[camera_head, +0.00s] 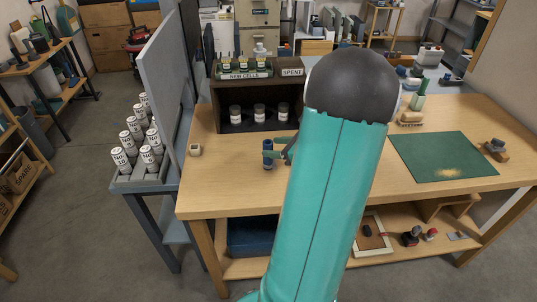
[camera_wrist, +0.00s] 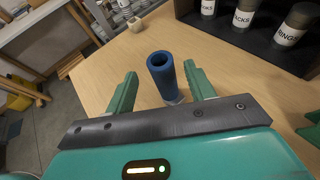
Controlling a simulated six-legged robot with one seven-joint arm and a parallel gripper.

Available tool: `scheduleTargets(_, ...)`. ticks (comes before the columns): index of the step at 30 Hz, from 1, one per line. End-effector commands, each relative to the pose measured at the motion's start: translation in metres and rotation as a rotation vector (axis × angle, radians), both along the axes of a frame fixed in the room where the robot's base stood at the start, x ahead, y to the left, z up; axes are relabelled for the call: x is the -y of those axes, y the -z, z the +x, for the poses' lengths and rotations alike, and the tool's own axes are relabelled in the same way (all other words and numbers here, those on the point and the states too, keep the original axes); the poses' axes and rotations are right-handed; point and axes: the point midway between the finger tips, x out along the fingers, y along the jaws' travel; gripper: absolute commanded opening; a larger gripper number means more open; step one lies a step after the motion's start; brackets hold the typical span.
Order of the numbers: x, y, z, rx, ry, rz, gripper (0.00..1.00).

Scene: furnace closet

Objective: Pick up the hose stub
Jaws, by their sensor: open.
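The hose stub (camera_wrist: 161,72) is a short blue tube standing upright on the wooden bench, its dark hollow end facing up. In the head view the blue hose stub (camera_head: 267,147) shows near the front left of the bench, just left of my teal arm. My gripper (camera_wrist: 160,80) is open in the wrist view, with one teal finger on each side of the stub and gaps between. In the head view my arm hides most of the gripper.
A dark cubby (camera_head: 232,108) with several labelled jars stands behind the stub. A small beige block (camera_head: 195,149) sits left on the bench. A grey upright panel (camera_head: 160,85) borders the left side. A green mat (camera_head: 440,155) lies right. Bare bench surrounds the stub.

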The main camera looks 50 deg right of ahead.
Motion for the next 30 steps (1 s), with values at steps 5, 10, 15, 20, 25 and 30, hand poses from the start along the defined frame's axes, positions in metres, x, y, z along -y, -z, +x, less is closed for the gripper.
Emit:
scheduleTargets(5,-0.001,0.007,0.017,0.001,-0.002,0.002,0.54)
scheduleTargets(10,-0.001,0.016,0.041,0.001,-0.002,0.002,0.54)
scheduleTargets(15,-0.002,0.019,0.048,0.0,0.0,0.0,0.54)
scheduleTargets(20,-0.002,0.019,0.047,0.0,0.0,0.0,0.46)
scheduleTargets(25,-0.002,0.019,0.047,0.0,-0.001,0.0,0.13)
scheduleTargets(30,-0.002,0.019,0.047,0.0,-0.001,0.0,0.05)
